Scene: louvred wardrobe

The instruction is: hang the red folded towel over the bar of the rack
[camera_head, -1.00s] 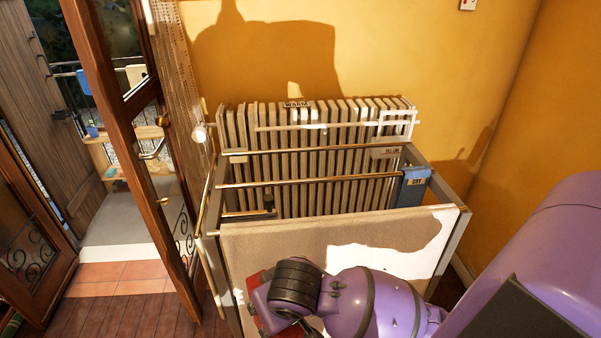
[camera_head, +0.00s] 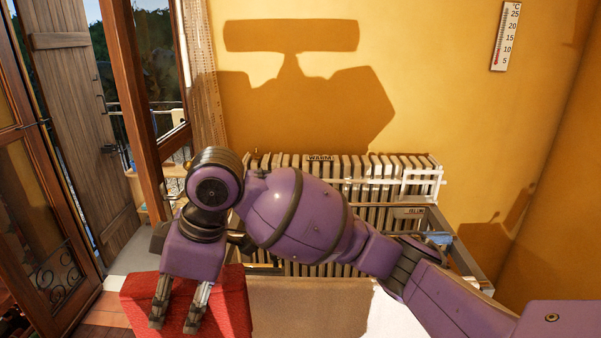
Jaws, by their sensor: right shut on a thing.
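The red folded towel (camera_head: 236,300) is at the lower left, in front of the rack's left part. My right gripper (camera_head: 175,327) points down and is shut on the towel, whose lower part is cut off by the picture's edge. The rack (camera_head: 466,262) stands in front of the radiator. Its bars are mostly hidden behind my right arm. A beige cloth or panel (camera_head: 310,307) covers the rack's front. My left gripper is not in view.
A ribbed radiator (camera_head: 415,163) with a "WARM" label stands against the orange wall. A thermometer (camera_head: 506,36) hangs at the upper right. An open glazed wooden door (camera_head: 130,100) is close on the left. A blue item (camera_head: 438,238) sits at the rack's right.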

